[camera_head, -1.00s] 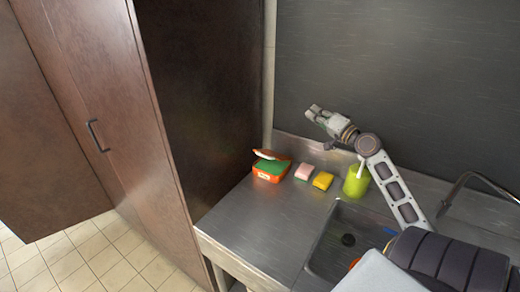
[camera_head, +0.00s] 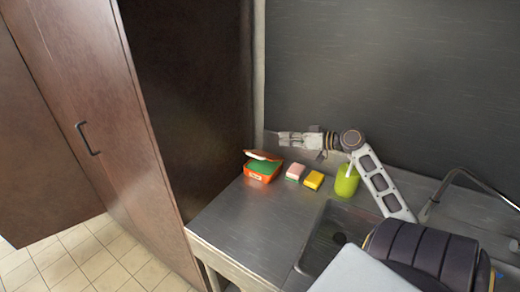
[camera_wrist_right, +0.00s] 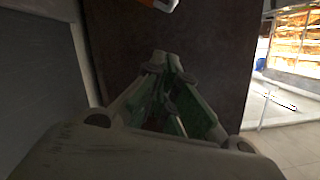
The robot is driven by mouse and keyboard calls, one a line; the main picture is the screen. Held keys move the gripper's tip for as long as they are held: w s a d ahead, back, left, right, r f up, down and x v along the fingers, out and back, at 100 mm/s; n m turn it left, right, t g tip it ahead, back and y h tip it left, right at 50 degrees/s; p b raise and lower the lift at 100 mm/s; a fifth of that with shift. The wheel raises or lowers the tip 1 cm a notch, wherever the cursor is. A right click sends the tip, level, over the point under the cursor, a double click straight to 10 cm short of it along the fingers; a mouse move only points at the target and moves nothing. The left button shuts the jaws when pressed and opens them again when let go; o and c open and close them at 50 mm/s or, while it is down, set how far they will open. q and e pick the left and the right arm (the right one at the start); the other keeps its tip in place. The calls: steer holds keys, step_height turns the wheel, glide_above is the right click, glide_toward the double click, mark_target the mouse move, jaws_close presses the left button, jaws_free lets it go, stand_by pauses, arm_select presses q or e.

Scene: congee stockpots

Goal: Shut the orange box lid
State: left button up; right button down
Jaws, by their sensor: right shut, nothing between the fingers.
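The orange box (camera_head: 262,172) stands on the metal counter near the dark cabinet side, with green contents showing inside. Its lid (camera_head: 264,155) is partly open, tilted above the box. My right gripper (camera_head: 282,138) is shut and empty, pointing left, and appears just above and behind the lid. I cannot tell if it touches the lid. In the right wrist view the gripper fingers (camera_wrist_right: 165,70) are together, and an orange piece with a pale edge (camera_wrist_right: 158,4), probably part of the box, is cut off at the top. My left gripper is not in view.
A pink sponge (camera_head: 295,171) and a yellow sponge (camera_head: 313,180) lie right of the box. A green cup (camera_head: 346,182) stands farther right, by the sink (camera_head: 325,240) and faucet (camera_head: 470,173). The counter (camera_head: 240,215) in front of the box is clear.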

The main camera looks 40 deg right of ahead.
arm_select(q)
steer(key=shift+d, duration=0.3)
